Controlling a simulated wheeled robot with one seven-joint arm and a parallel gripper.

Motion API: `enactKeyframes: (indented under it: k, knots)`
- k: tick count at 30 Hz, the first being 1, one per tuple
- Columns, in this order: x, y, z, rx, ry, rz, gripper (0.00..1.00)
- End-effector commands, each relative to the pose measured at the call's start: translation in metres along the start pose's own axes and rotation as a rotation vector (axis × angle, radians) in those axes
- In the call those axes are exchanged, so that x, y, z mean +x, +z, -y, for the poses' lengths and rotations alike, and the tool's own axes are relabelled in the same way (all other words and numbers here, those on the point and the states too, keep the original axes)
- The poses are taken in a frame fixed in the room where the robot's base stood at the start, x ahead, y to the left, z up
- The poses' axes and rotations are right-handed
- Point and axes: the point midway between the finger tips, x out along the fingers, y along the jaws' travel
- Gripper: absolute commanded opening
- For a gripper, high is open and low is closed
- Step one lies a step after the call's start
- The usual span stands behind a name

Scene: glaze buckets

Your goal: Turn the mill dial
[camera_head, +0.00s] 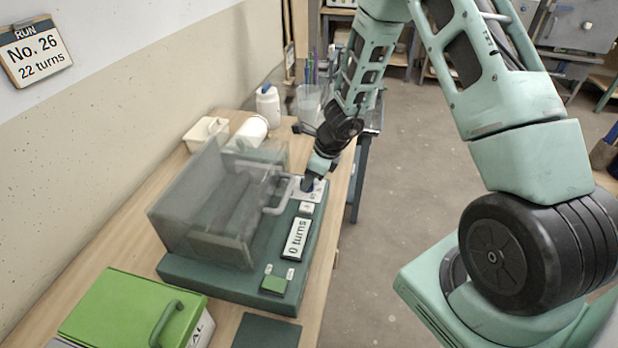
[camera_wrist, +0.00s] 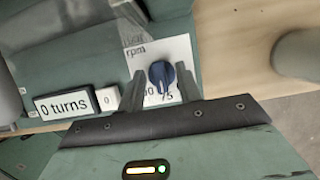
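The mill (camera_head: 230,285) is a dark green base with a clear guard over its rollers, on the wooden bench. Its dial, a blue knob with a pointer (camera_wrist: 161,75), sits on a white plate marked "rpm" (camera_wrist: 178,47); some of the numbers are partly covered. My gripper (camera_wrist: 159,84) is open, with one finger on each side of the knob and a gap showing on both sides. In the head view my gripper (camera_head: 314,180) is at the mill's far right corner and hides most of the dial.
A wall sign (camera_head: 35,50) reads "RUN No. 26, 22 turns". A green-lidded box (camera_head: 125,310) stands in front.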

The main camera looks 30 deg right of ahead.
Motion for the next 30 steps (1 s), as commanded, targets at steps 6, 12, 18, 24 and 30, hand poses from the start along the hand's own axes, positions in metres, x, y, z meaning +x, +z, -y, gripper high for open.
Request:
enactKeyframes:
  k: [6, 12, 18, 24, 30]
  knots:
    - [-0.0002, 0.0000, 0.0000, 0.000, 0.000, 0.000, 0.00]
    - [-0.0007, 0.0001, 0.0001, -0.004, 0.002, 0.000, 0.00]
    - [-0.0027, 0.0009, 0.0003, -0.047, 0.021, 0.000, 0.00]
    - [-0.0050, 0.0015, 0.0008, -0.158, 0.068, -0.001, 0.00]
    - [-0.0046, 0.0013, 0.0018, -0.321, 0.134, -0.002, 0.00]
